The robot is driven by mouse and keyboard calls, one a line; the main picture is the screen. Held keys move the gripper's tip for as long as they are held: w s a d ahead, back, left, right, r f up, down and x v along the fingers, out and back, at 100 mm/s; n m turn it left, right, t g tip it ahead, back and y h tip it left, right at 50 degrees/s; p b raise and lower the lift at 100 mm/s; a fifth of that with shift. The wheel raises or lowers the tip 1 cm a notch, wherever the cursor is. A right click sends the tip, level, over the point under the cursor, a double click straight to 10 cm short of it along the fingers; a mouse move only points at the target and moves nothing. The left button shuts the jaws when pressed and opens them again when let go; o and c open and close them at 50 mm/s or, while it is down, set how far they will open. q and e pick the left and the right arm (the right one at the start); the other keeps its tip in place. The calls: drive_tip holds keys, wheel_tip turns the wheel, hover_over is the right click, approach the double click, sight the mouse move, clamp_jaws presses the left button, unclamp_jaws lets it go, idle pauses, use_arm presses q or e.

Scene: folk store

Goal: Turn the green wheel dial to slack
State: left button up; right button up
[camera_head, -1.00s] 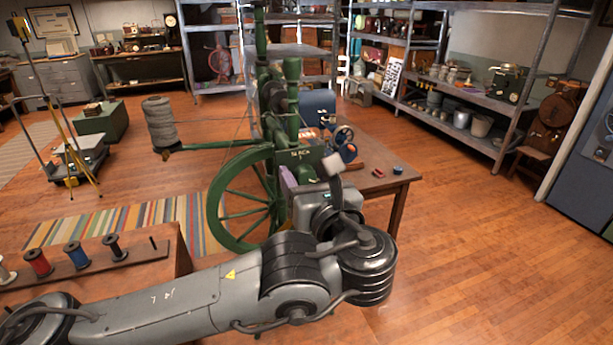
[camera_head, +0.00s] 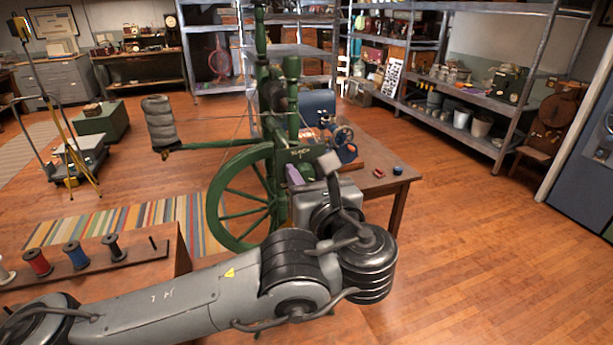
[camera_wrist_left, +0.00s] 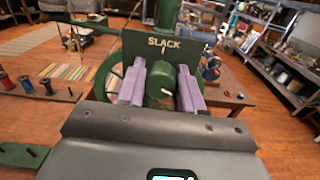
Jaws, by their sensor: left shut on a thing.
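My left gripper (camera_wrist_left: 168,86) has its two purple fingers closed around the green dial (camera_wrist_left: 182,88), one on each side, in the left wrist view. Above the dial is a dark green plate (camera_wrist_left: 140,48) marked SLACK, with a short pale line under the word. In the head view the gripper (camera_head: 293,174) is at the front of the green spinning wheel frame (camera_head: 292,100), and my wrist hides most of the dial there. The large green spoked wheel (camera_head: 213,196) stands just left of the gripper. My right gripper is not in view.
A wooden table (camera_head: 375,150) behind the frame holds a small red item (camera_head: 379,173) and a small blue item (camera_head: 398,169). A spool rack (camera_head: 100,262) stands at the front left. Metal shelves line the back. The floor at right is clear.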

use_arm(q)
drive_tip(key=n+b, duration=0.4)
drive_tip(key=n, duration=0.1)
drive_tip(key=shift+f, duration=0.2)
drive_tip(key=n+b, duration=0.5)
drive_tip(key=n, duration=0.1)
drive_tip(key=shift+n, duration=0.3)
drive_tip(key=n+b, duration=0.5)
drive_tip(key=n, duration=0.1)
drive_tip(key=n+b, duration=0.2)
drive_tip(key=n, duration=0.1)
drive_tip(key=shift+n, duration=0.3)
drive_tip(key=shift+r+n+b, duration=0.1)
drive_tip(key=shift+n+b, duration=0.45)
drive_tip(key=shift+n, duration=0.45)
drive_tip(key=o, duration=1)
drive_tip(key=shift+o, duration=0.2)
